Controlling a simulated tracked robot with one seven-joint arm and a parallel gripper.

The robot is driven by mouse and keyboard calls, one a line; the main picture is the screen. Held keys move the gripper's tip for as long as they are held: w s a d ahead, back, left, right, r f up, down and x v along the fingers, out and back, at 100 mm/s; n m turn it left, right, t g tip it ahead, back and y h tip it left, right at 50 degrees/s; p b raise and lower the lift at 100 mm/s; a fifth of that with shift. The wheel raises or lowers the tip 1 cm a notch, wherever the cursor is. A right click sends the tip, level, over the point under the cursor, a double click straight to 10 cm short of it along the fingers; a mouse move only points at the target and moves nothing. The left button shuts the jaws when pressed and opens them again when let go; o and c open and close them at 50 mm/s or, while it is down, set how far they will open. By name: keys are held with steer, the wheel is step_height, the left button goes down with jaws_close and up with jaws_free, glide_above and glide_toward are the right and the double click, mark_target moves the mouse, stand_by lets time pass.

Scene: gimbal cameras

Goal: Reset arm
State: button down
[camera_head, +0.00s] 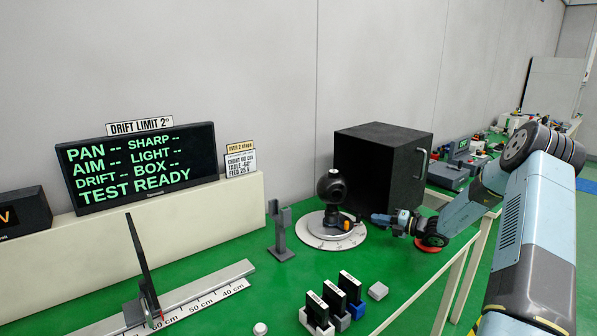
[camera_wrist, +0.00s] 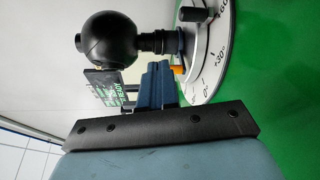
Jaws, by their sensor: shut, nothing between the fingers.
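My gripper (camera_head: 376,218) is shut and empty at the end of my blue-grey arm, which reaches in from the right. Its fingers also show in the wrist view (camera_wrist: 155,72). The fingertips are close beside a black ball-shaped gimbal camera (camera_head: 331,187), which stands upright on a round white turntable (camera_head: 312,235) with a degree scale. The ball camera (camera_wrist: 110,38) and the turntable scale (camera_wrist: 213,75) also show in the wrist view. I cannot tell whether the fingertips touch the camera's base. A small orange part (camera_head: 346,225) sits at the base.
A black box (camera_head: 385,165) with a handle stands behind the turntable. A grey forked stand (camera_head: 280,230), a ruler rail (camera_head: 205,292) with an upright dark plate and several small black blocks (camera_head: 333,298) stand in front. A display (camera_head: 140,165) reads "TEST READY". Green tabletop between them is clear.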

steer(key=s+a+r+n+g+h, duration=0.35)
steer(key=s+a+r+n, duration=0.35)
steer(key=s+r+n, duration=0.35)
steer(key=s+a+r+n+g+h, duration=0.3)
steer(key=s+a+r+n+g, duration=0.3)
steer(key=s+r+n, duration=0.5)
steer(key=s+d+r+n+t+h, duration=0.1)
steer(key=s+r+n+h, duration=0.1)
steer(key=s+n, duration=0.4)
steer(key=s+d+r+n+t+h, duration=0.1)
steer(key=s+n, duration=0.5)
steer(key=s, duration=0.6)
steer(key=s+d+r+n+t+h, duration=0.1)
steer(key=s+r+n+t+h, duration=0.2)
steer(key=s+n, duration=0.4)
step_height(320, 180, up, 2)
steer(key=s+h, duration=0.1)
steer(key=s, duration=0.1)
steer(key=shift+s+d+r, duration=0.2)
steer(key=shift+s+d, duration=0.1)
steer(key=shift+s, duration=0.1)
steer(key=shift+h, duration=0.25)
